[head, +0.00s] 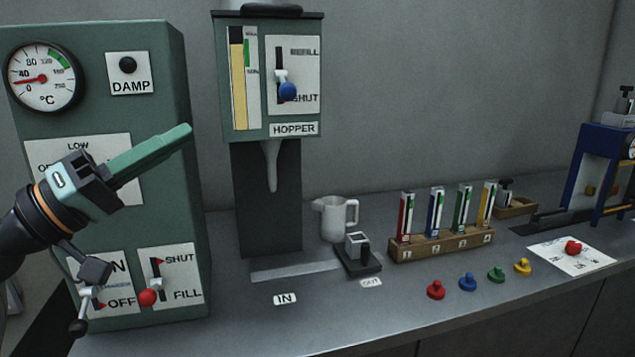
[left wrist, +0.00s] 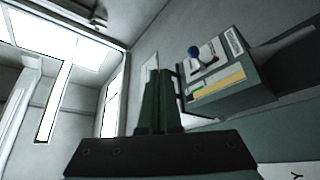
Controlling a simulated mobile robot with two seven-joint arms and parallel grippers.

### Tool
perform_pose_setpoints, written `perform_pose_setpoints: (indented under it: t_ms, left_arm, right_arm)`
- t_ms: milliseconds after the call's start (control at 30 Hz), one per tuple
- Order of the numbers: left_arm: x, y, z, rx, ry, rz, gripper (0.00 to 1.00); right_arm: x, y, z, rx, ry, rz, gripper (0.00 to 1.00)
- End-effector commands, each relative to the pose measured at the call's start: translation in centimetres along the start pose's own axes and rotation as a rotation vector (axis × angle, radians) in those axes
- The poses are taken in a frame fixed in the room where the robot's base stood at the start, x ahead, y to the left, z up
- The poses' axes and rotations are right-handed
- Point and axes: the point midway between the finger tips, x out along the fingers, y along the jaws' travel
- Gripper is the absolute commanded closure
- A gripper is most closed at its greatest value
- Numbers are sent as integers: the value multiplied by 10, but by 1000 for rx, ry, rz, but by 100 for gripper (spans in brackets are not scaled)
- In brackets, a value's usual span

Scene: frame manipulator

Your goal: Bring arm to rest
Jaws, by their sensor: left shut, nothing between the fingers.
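My left gripper (head: 187,130) is raised in front of the green machine cabinet (head: 190,200) at the left of the head view. Its green fingers are shut together with nothing between them and point up and to the right. They also show closed in the left wrist view (left wrist: 160,105), with the hopper (left wrist: 225,85) beyond them to the right. In the head view the fingers are apart from the hopper (head: 230,100), which hangs to their right. The gripper and arm hide part of the cabinet's LOW panel. My right gripper is in neither view.
On the cabinet are a dial gauge (head: 44,77), a red-knobbed SHUT/FILL lever (head: 148,297) and an ON/OFF lever close below my arm. A white jug (head: 335,217), a wooden rack of coloured tubes (head: 440,244) and coloured knobs stand on the counter. The counter's front is mostly clear.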

Motion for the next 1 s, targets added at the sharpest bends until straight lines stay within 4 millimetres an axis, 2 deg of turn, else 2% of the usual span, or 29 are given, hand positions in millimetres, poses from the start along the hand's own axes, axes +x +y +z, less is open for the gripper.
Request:
perform_pose_setpoints:
  t_ms: [167, 267, 367, 467, 600, 700, 800, 1000]
  left_arm:
    - [-7, -63, 53, 55, -73, -161, 100]
    - [-19, -102, 91, 101, -132, -274, 100]
    - [-39, -144, 136, 147, -209, -403, 100]
    - [-70, -184, 189, 196, -313, -552, 100]
    - [-131, -225, 262, 254, -485, -763, 100]
    - [-181, -240, 309, 282, -620, -906, 100]
    - [-228, -244, 345, 295, -747, -1028, 100]
    - [-305, -232, 392, 292, -960, -1209, 100]
  right_arm:
    - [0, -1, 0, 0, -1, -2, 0]
    - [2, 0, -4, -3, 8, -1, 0]
    - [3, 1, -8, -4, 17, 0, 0]
    - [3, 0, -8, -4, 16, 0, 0]
    - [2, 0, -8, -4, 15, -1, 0]
    - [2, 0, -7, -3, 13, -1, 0]
    - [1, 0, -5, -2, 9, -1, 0]
    - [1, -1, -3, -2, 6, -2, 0]
